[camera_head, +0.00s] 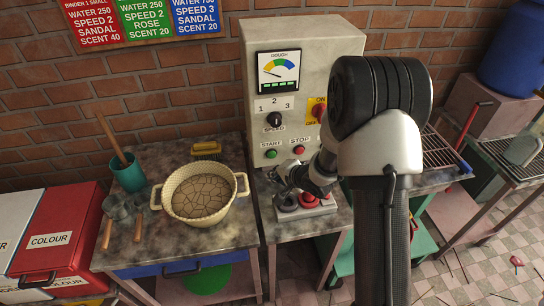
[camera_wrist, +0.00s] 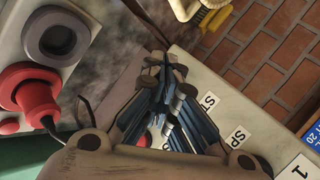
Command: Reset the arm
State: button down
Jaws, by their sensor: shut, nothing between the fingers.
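My gripper (camera_head: 283,176) is in front of the grey machine (camera_head: 303,110), just below its START and STOP buttons and above a small control box (camera_head: 306,208) with a red knob. In the wrist view the blue-grey fingers (camera_wrist: 166,68) are together and nothing shows between them. The machine's panel with the STOP and SPEED labels (camera_wrist: 215,112) lies close behind the fingers there. My forearm hides the right part of the machine in the head view. I cannot tell whether the gripper touches the machine.
A cream pot (camera_head: 243,184) of cracked dough stands on the left bench beside a teal cup (camera_head: 128,175) and wooden-handled tools (camera_head: 138,226). A red COLOUR box (camera_head: 58,240) is at far left. In the wrist view the red knob (camera_wrist: 32,96) is close at left.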

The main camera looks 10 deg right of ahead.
jog(key=shift+s, duration=0.45)
jog(key=s+d+r+n+g+h, duration=0.1)
jog(key=s+d+r+n+h, duration=0.15)
jog(key=s+r, duration=0.55)
jog(key=s+d+r+n+h, duration=0.2)
jog(key=s+d+r+h, duration=0.1)
jog(key=r, duration=0.8)
jog(key=s+a+r+n+g, duration=0.1)
jog(key=s+n, duration=0.1)
jog(key=s, duration=0.5)
jog(key=s+a+r+n+g+y, duration=0.1)
jog(key=s+a+r+n, duration=0.1)
jog(key=s, duration=0.6)
jog(key=s+a+r+n+g, duration=0.1)
jog(key=s+r+n, duration=0.1)
jog(key=s, duration=0.6)
jog(key=shift+a+y, duration=0.35)
